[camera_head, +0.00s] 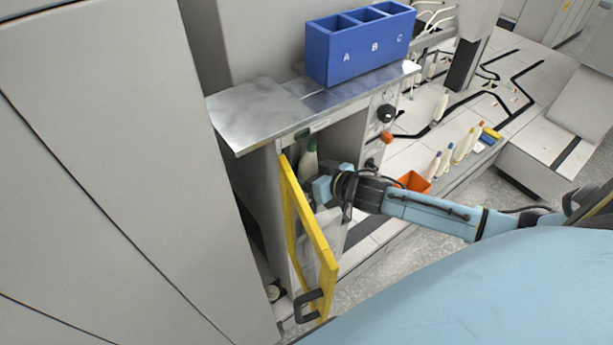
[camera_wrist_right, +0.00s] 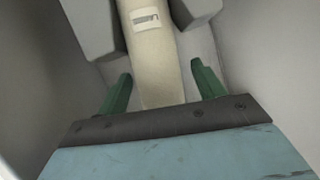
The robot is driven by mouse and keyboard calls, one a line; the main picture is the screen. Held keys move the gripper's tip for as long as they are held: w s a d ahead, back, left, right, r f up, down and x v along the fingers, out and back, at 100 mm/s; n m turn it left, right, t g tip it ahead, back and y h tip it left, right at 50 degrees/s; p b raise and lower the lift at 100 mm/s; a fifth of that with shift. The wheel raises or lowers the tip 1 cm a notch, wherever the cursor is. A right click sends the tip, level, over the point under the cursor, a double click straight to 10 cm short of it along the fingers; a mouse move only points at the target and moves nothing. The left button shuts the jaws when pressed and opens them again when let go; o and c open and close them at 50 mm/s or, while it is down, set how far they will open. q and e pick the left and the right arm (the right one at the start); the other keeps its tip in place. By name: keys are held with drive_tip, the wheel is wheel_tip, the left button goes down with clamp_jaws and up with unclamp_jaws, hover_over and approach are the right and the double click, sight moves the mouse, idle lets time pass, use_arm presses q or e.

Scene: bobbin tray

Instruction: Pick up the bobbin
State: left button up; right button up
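The bobbin (camera_head: 309,161) stands in the open compartment under the metal counter, its green top showing and its lower part hidden by my right gripper and the door. In the right wrist view the bobbin (camera_wrist_right: 158,72) is a beige body with a small white label, running down between the fingers. My right gripper (camera_head: 310,187) reaches into the compartment from the right. In the right wrist view its green fingers (camera_wrist_right: 162,84) are open, one on each side of the bobbin, with gaps visible. My left gripper is not in view.
The yellow-framed door (camera_head: 302,235) stands open close to my right gripper. Several other bobbins (camera_head: 446,160) and an orange container (camera_head: 413,182) are at the right. Grey compartment walls surround the fingers.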

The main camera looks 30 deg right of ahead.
sight(309, 153)
drive_tip(key=c, duration=1.1)
drive_tip(key=shift+o, duration=0.2)
drive_tip(key=shift+r, duration=0.1)
drive_tip(key=shift+s+d+r, duration=0.15)
drive_tip(key=shift+s+r, duration=0.05)
drive_tip(key=shift+r, duration=0.35)
wheel_tip(309, 153, up, 6)
drive_tip(key=shift+p, duration=0.8)
drive_tip(key=s+d, duration=0.3)
drive_tip(key=s, duration=0.6)
drive_tip(key=s+d+p, duration=0.1)
drive_tip(key=s+d, duration=0.3)
drive_tip(key=s, duration=0.5)
drive_tip(key=shift+f, duration=0.15)
drive_tip(key=shift+s, duration=0.1)
